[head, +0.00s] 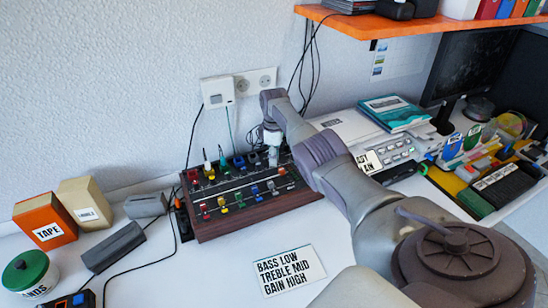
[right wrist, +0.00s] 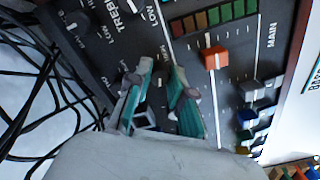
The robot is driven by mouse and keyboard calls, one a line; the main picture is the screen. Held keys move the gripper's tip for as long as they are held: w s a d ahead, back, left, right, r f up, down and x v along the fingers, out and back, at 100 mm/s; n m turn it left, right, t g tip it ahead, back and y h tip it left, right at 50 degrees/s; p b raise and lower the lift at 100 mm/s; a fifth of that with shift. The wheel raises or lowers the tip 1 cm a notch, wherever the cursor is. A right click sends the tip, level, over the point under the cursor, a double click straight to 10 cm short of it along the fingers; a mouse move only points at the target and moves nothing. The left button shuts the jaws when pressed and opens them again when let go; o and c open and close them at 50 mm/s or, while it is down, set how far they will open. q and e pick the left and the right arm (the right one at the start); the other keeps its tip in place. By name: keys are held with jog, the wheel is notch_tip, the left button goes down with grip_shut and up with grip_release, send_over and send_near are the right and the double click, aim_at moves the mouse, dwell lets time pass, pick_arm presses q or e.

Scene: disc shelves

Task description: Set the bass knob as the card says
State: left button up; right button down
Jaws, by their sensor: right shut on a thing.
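The card (head: 287,268) lies flat on the table in front of the mixer and reads BASS LOW, TREBLE MID, GAIN HIGH. The mixer (head: 246,207) is a dark panel with a wooden front, coloured sliders and dark knobs at its back right. My right gripper (head: 273,158) reaches down over that corner. In the right wrist view its two teal-padded fingers (right wrist: 158,105) are shut on a knob, which they mostly hide; its label and pointer cannot be read. The TREBLE lettering (right wrist: 124,20) shows beside the fingers. My left gripper is not in view.
An orange slider (right wrist: 215,57) stands close to the fingers. Black cables (right wrist: 30,90) run beside the panel. A tape box (head: 46,221), a green-lidded jar (head: 30,273) and a grey block (head: 113,246) stand left. An orange shelf (head: 400,24) overhangs the back right.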

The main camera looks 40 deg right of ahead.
jog(key=n, duration=0.6)
jog(key=shift+r, duration=0.1)
jog(key=shift+n, duration=0.3)
dwell(0.3)
jog(key=c, duration=1.3)
grip_release()
notch_tip(320, 180, up, 12)
